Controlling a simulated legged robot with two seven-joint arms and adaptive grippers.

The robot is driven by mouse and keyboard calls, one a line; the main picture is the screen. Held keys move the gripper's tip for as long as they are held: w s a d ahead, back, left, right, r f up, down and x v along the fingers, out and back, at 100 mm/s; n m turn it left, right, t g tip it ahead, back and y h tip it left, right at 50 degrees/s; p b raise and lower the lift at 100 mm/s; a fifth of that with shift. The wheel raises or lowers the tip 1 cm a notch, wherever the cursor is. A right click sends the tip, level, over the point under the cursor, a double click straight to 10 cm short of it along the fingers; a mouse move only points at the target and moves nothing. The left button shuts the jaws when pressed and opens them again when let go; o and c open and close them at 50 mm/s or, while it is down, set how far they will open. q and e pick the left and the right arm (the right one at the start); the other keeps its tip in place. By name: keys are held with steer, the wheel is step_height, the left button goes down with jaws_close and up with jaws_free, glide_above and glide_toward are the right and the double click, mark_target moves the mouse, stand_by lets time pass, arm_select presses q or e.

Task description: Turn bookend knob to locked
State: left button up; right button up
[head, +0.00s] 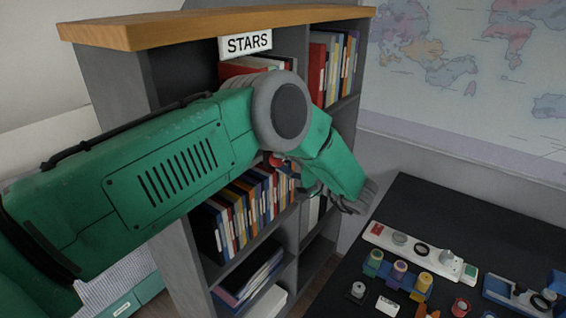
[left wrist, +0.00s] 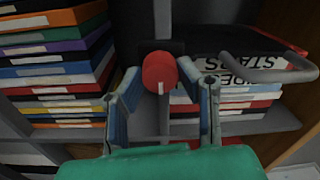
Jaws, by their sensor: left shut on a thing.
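The bookend knob is a round red disc (left wrist: 159,71) on a dark mount at the bookcase, with a white line on it that points down in the left wrist view. My left gripper (left wrist: 160,92) is shut on the knob, one finger on each side of it. In the head view a small red part of the knob (head: 276,161) shows beside the row of books, and my left gripper (head: 287,166) is partly hidden behind my own green arm. Any locked or unlocked marking cannot be made out.
The grey bookcase (head: 175,215) has a wooden top (head: 200,27), a STARS sign (head: 245,44) and several books. In the left wrist view a grey bent bar (left wrist: 270,75) lies right of the knob. A dark table (head: 420,205) with several small parts stands at right.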

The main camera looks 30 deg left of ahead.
arm_select(q)
steer(key=shift+w+r, duration=0.1)
steer(key=shift+w, duration=0.05)
steer(key=o, duration=1.1)
steer(key=shift+w+f, duration=0.15)
steer(key=shift+f, duration=0.05)
steer(key=shift+d, duration=0.2)
steer(key=shift+s+d, duration=0.2)
steer(key=shift+d, duration=0.15)
steer(key=d, duration=1.1)
steer(key=shift+s+d+f, duration=0.1)
steer(key=shift+s+f, duration=0.1)
steer(key=shift+f, duration=0.1)
